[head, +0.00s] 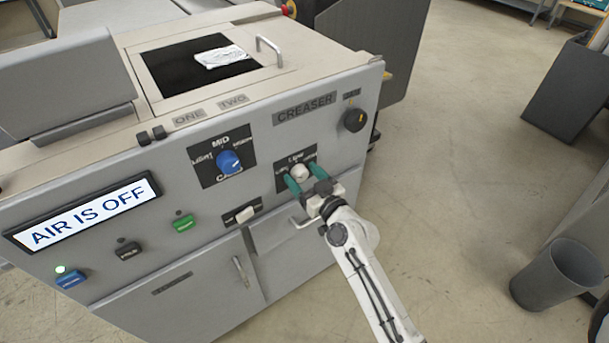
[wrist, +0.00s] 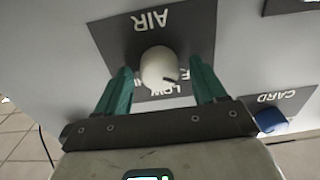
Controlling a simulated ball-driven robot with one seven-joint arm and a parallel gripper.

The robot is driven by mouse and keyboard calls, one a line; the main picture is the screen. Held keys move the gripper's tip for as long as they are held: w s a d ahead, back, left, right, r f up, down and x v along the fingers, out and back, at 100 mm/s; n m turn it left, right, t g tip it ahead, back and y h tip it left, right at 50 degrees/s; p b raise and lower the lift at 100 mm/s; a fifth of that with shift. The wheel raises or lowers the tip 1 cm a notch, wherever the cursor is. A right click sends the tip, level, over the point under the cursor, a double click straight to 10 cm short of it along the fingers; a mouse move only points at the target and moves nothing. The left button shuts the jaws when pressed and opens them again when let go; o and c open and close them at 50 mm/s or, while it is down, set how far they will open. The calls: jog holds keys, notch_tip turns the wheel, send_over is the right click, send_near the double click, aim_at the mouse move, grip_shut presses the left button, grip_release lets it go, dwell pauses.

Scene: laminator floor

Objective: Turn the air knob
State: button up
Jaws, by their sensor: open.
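The air knob (wrist: 160,67) is white and round, on a dark plate labelled AIR and LOW, with a dark mark on its rim. In the head view the knob (head: 299,171) sits on the grey machine front, right of a blue knob. My gripper (head: 304,180) is open, with one green finger on each side of the knob. In the wrist view the gripper (wrist: 161,82) straddles the knob, with gaps beside it. Part of the plate's lettering is hidden. A display (head: 85,212) reads AIR IS OFF.
The blue knob (head: 230,162) and a black knob with a yellow mark (head: 355,119) flank the air knob. A white switch (head: 244,214) and a door handle (head: 303,221) are close below. A bin (head: 556,275) stands on the open floor at right.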

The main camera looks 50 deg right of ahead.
jog(key=shift+c, duration=0.3)
jog(key=c, duration=1)
jog(key=shift+o, duration=0.2)
jog(key=shift+m, duration=0.4)
jog(key=m, duration=0.5)
jog(key=shift+m, duration=0.3)
jog(key=m, duration=0.5)
jog(key=shift+d+f, duration=0.1)
jog(key=shift+d, duration=0.05)
jog(key=shift+m, duration=0.3)
jog(key=shift+s, duration=0.1)
jog(key=o, duration=1)
